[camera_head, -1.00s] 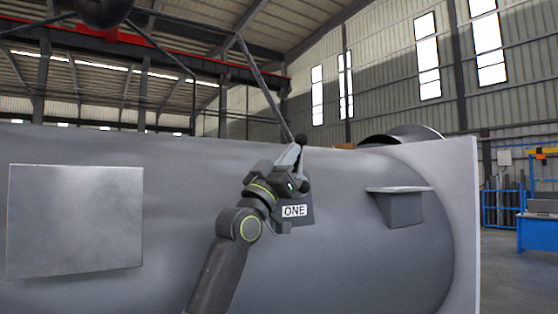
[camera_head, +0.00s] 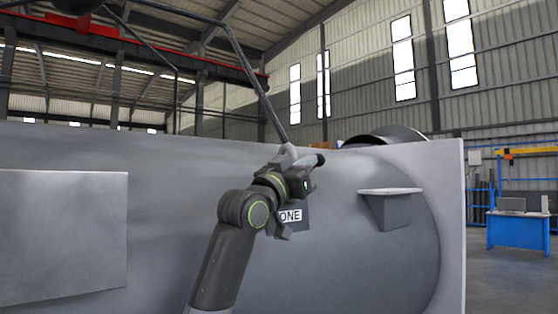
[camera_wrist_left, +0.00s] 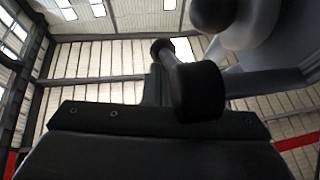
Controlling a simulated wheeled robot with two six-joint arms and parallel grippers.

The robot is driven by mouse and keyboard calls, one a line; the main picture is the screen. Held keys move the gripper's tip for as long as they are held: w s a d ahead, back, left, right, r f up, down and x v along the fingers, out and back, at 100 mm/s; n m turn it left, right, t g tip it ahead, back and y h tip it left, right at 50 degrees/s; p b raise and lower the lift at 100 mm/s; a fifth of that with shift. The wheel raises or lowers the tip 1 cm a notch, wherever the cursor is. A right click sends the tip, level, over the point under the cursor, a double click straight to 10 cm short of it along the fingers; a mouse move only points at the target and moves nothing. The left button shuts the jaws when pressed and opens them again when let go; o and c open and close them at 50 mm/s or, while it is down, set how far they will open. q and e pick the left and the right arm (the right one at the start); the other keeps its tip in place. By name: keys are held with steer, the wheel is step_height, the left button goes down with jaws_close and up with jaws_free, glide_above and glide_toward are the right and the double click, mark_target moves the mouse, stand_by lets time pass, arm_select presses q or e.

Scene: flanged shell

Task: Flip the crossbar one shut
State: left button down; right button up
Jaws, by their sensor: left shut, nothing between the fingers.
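The crossbar, a short bar with black ends (camera_head: 318,160), sits above the "ONE" label (camera_head: 290,216) on the big grey shell (camera_head: 170,200). A light grey arm (camera_head: 287,152) rises beside it. In the left wrist view I take the black-capped bar (camera_wrist_left: 200,92) close ahead to be the crossbar, with a rounded grey part to its upper right. My left gripper (camera_head: 304,184) is shut and empty, just below the bar; contact cannot be told. Its dark body fills the bottom of the left wrist view. My right gripper is out of view.
A grey ledge bracket (camera_head: 388,207) sticks out right of the label. A flat plate (camera_head: 60,235) is on the shell at left. The pale flange (camera_head: 451,225) ends the shell at right. A thin bent rod (camera_head: 252,75) rises above the gripper. A blue desk (camera_head: 517,230) stands far right.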

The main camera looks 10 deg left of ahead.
arm_select(q)
steer(key=shift+w+f+g, duration=0.25)
steer(key=shift+g, duration=0.35)
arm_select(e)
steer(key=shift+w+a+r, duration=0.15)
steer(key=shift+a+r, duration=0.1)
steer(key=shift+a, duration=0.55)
arm_select(q)
steer(key=shift+p, duration=0.3)
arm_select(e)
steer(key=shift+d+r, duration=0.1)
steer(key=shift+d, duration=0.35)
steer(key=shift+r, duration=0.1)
